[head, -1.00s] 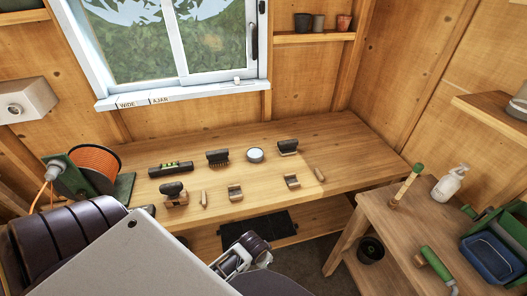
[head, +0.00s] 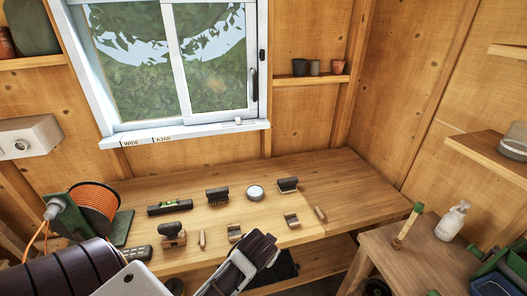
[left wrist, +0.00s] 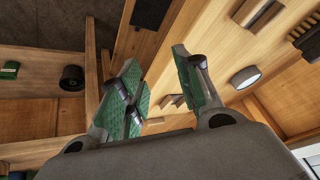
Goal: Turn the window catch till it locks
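The sliding window (head: 170,65) with its pale blue frame is on the back wall in the head view. A dark upright handle (head: 254,86) sits on its right frame, with a small black fitting (head: 262,55) above it. A small white piece (head: 238,121) stands on the sill's right end. I cannot tell which of these is the catch, or whether it is locked. My left gripper (head: 262,248) is over the bench's front edge, well below and apart from the window. The left wrist view shows the gripper (left wrist: 155,68) open and empty, with green pads. My right gripper is out of view.
The bench (head: 345,190) below the window holds brushes, a level (head: 170,207), a round tin (head: 255,192) and small wooden pieces. An orange cable reel (head: 95,205) stands at left. A side table (head: 415,255) with a white bottle (head: 452,220) is at right.

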